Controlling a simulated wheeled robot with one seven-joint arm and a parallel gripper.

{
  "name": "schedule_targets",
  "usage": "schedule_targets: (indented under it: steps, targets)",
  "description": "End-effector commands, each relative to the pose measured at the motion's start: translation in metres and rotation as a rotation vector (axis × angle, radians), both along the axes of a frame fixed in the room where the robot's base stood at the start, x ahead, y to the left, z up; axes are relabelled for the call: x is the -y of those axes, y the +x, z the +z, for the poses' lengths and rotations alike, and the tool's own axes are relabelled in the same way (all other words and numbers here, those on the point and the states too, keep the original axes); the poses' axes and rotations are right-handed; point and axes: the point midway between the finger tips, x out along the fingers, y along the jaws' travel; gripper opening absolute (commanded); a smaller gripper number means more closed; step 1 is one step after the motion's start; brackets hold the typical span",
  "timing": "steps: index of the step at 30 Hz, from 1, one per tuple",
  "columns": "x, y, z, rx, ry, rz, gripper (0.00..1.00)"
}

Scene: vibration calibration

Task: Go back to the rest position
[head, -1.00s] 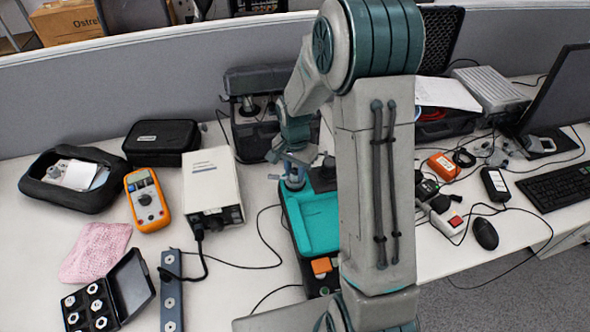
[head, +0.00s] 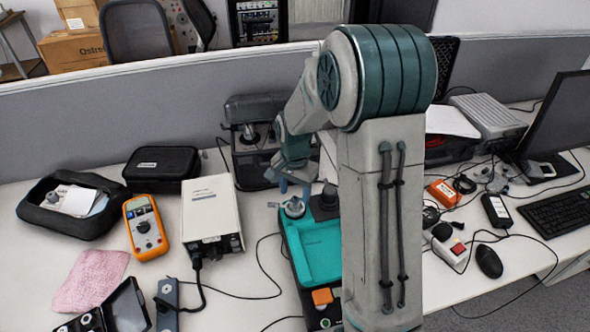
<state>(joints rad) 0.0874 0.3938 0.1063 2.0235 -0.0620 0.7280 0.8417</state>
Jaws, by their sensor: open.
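My arm stands upright in the middle of the head view and bends over toward the desk. My gripper (head: 291,188) points down at the far end of a teal-topped device (head: 318,250), just above a round silver piece (head: 294,207) there. The jaws look small and apart, with nothing seen between them. Whether the gripper touches the silver piece cannot be told. My arm hides the device's right side.
A white box (head: 212,210), an orange multimeter (head: 146,228), a black case (head: 161,168) and a pink cloth (head: 90,282) lie left. A black machine (head: 252,150) stands behind the gripper. A grey partition (head: 120,115) borders the desk. Right are a mouse (head: 489,262), keyboard (head: 560,205) and monitor (head: 557,125).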

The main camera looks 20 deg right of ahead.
Motion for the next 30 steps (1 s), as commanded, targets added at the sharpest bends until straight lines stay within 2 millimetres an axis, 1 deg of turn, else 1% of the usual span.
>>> schedule_targets:
  steps: [1, 6, 9, 12, 15, 18, 23, 26, 29, 30]
  targets:
    - [0.000, 0.002, 0.013, 0.008, 0.000, 0.000, 0.52]
    - [0.000, 0.001, 0.053, 0.006, 0.001, -0.001, 0.52]
    - [0.000, 0.001, 0.073, 0.006, 0.000, 0.000, 0.52]
    - [0.000, 0.001, 0.088, 0.004, 0.000, 0.000, 0.52]
    - [0.000, 0.001, 0.097, 0.002, 0.001, 0.000, 0.52]
    - [0.000, 0.000, 0.102, 0.002, 0.001, -0.001, 0.52]
    - [0.000, 0.000, 0.103, 0.001, 0.001, -0.001, 0.52]
    - [0.000, -0.011, 0.112, 0.017, -0.003, 0.039, 0.52]
    - [-0.001, -0.031, 0.123, 0.042, -0.009, 0.111, 0.52]
    - [-0.001, -0.040, 0.128, 0.054, -0.013, 0.146, 0.52]
